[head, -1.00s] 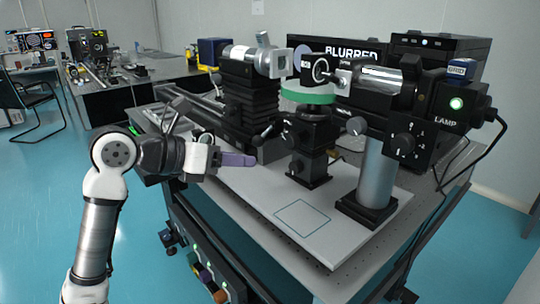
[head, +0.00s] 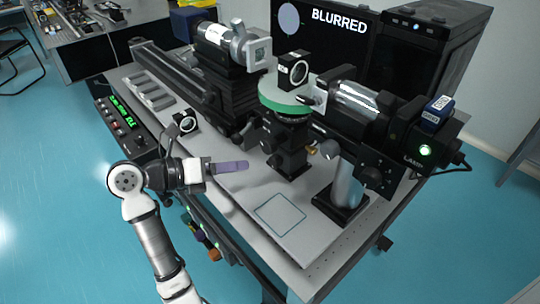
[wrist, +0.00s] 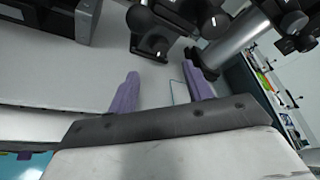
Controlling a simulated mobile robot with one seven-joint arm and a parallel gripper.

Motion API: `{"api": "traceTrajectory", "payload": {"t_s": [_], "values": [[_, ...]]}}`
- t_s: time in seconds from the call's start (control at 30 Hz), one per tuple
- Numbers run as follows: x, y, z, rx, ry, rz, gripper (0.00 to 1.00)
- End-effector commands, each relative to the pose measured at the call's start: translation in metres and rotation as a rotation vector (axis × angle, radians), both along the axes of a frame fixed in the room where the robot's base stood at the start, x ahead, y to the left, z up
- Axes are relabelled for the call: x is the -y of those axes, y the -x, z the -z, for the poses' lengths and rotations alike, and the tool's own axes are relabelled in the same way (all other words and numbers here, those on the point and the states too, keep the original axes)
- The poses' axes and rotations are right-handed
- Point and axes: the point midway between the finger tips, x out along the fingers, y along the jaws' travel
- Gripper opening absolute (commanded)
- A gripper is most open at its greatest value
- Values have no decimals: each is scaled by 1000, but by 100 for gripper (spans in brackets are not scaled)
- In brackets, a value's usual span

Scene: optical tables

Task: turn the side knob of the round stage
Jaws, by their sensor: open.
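The round stage (head: 285,97) has a green rim and stands on a black post mount (head: 290,160) on the optical table. A lens in a black ring (head: 294,68) stands on top of it. A small knob (head: 329,148) shows at the right below the stage; I cannot tell for sure whether it belongs to the stage. My gripper (head: 232,167) is open and empty, left of the post and below the stage, apart from both. In the wrist view its purple fingers (wrist: 162,88) are spread, with the black mount's base (wrist: 152,45) beyond them.
A silver pillar (head: 343,188) and a lamp housing (head: 425,135) stand right of the stage. A screen reading BLURRED (head: 335,35) is behind. A bare marked square (head: 280,214) lies in front.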

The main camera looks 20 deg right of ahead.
Motion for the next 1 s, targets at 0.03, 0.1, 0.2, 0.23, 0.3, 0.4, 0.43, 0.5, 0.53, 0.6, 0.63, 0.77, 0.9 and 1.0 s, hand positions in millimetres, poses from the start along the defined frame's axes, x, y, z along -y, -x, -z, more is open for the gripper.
{"api": "traceTrajectory", "payload": {"t_s": [0.03, 0.1, 0.2, 0.23, 0.3, 0.4, 0.43, 0.5, 0.53, 0.6, 0.63, 0.77, 0.9, 1.0], "values": [[13, 0, 0, -3, 1, 4, 50], [27, -1, 4, -3, 1, 4, 50], [48, -2, 10, -3, 1, 4, 50], [53, -3, 12, -2, 2, 4, 50], [64, -4, 16, -3, 1, 3, 50], [77, -5, 20, -1, 1, 2, 50], [80, -6, 21, -1, 1, 2, 50], [85, -6, 23, -1, 1, 2, 50], [87, -6, 24, 0, 1, 1, 50], [89, -7, 25, 1, 0, -1, 50], [90, -7, 26, 1, 0, -1, 50], [91, -7, 26, 2, 0, -1, 50], [91, -7, 26, 1, 0, -1, 48], [90, -7, 26, 1, 1, 0, 35]]}}
